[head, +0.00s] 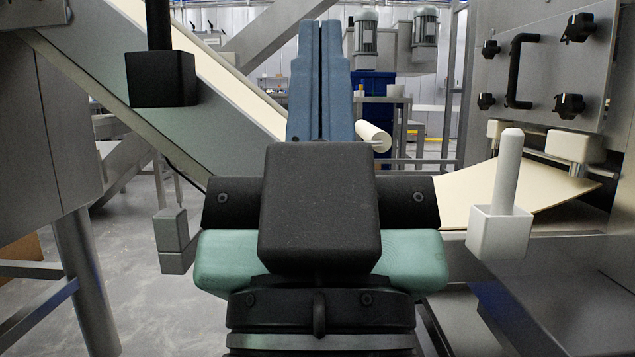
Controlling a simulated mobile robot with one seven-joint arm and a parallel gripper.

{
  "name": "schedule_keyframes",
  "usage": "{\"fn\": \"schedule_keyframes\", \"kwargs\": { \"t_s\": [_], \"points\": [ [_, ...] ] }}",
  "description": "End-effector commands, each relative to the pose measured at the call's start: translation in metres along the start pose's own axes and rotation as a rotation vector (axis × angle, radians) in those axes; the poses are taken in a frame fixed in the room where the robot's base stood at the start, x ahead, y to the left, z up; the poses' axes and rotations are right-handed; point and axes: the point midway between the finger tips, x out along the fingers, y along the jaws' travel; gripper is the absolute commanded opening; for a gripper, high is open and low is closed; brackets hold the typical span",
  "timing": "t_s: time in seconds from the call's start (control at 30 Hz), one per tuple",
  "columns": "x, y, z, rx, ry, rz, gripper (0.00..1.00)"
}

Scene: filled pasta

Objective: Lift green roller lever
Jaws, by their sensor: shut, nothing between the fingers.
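My gripper (320,24) points away from me up the middle of the head view. Its two long blue-grey fingers lie side by side with only a thin dark line between them, shut and empty. I see no clearly green lever; the teal surfaces either side of the black block seem part of my own gripper. A white block with an upright rod (500,234) is at the right, apart from my gripper. A black block with a rod (162,80) is at the upper left.
A pale dough sheet (525,192) runs under rollers in the steel machine at the right. A steel panel (560,70) there has a black handle and several knobs. A sloped conveyor (110,85) crosses the left. Grey floor (135,270) shows at the left.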

Motion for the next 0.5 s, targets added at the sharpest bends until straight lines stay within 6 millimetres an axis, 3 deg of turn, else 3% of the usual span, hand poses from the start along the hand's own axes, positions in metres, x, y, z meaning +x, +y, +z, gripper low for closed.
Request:
{"fn": "schedule_keyframes", "kwargs": {
  "t_s": [0.03, 0.17, 0.5],
  "points": [
    [-0.023, 0.0, 0.022, -0.001, 0.0, 0.0, 0.0],
    [-0.042, 0.0, 0.04, -0.001, 0.0, 0.0, 0.0],
    [-0.045, 0.0, 0.042, -0.002, 0.001, 0.0, 0.0]
  ]
}}
